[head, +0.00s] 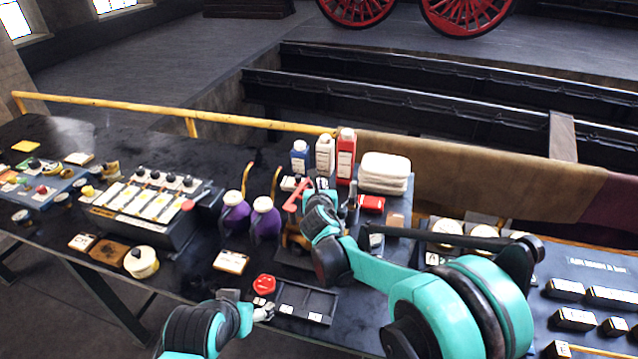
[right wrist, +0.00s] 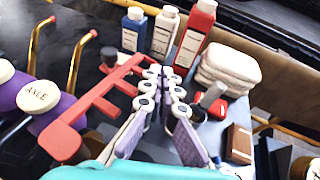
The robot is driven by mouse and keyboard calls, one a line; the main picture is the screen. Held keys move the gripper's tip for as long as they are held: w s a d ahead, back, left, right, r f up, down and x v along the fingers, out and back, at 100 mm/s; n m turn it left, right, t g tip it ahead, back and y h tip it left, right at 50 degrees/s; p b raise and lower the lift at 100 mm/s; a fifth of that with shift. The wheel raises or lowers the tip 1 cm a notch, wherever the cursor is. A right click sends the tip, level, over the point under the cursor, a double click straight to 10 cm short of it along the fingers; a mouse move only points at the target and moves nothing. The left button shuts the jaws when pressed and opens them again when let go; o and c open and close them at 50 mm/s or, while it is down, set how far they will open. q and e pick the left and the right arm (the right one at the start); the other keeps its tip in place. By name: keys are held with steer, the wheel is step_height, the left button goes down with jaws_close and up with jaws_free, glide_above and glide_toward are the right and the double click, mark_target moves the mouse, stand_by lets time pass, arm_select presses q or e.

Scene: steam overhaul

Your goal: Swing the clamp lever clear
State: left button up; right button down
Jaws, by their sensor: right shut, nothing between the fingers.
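The red clamp lever (right wrist: 98,108) runs diagonally across the left of the right wrist view, with side bars and a broad end nearest the camera. In the head view it shows as a small red piece (head: 296,197) left of my right gripper. My right gripper (right wrist: 164,82) is shut and empty, its fingertips just right of the lever. I cannot tell whether they touch it. In the head view the right gripper (head: 322,192) hides most of the clamp. My left gripper (head: 262,309) is low at the bench's front edge, beside a black tray; its finger opening is unclear.
Blue, white and red bottles (head: 346,157) and a stack of folded cloths (head: 385,172) stand behind the clamp. Purple oil cans (head: 264,218) stand to its left. A black tray (head: 304,302) and a red round piece (head: 264,284) lie in front.

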steer(key=s+d+r+p, duration=0.2)
steer(key=s+d+r, duration=0.1)
steer(key=d, duration=0.4)
steer(key=shift+v, duration=0.75)
steer(key=shift+f, duration=0.15)
